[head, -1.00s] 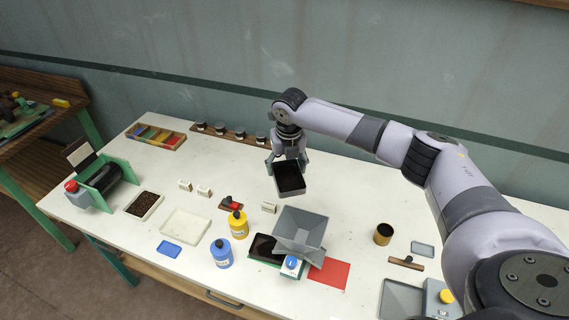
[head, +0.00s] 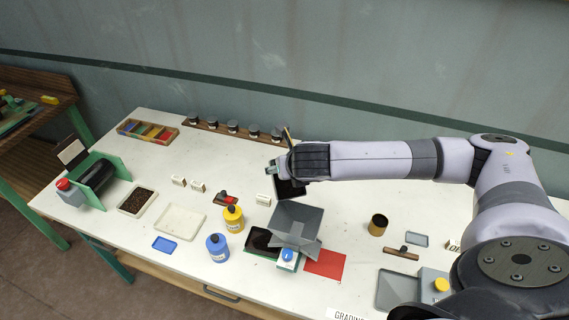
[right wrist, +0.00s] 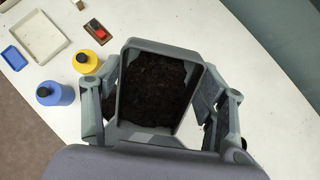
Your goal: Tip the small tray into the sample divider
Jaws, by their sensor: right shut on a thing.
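The small tray (right wrist: 187,62) is a dark grey open tray with dark granules in it. My right gripper (right wrist: 168,97) is shut on it, with a finger on each side in the right wrist view. In the head view the tray (head: 291,191) is mostly hidden behind my right wrist, so its tilt is unclear. The sample divider (head: 297,220) appears to be the grey hopper with sloping walls, at the front middle of the table. The held tray is apart from the hopper, above and behind it in the head view. My left gripper is not in view.
A blue bottle (head: 218,249) and a yellow bottle (head: 234,219) stand left of the hopper. A dark-filled tray (head: 262,241) sits beside it, and a red mat (head: 325,264) lies to its right. A brass cup (head: 378,225) stands farther right. A row of jars stands behind.

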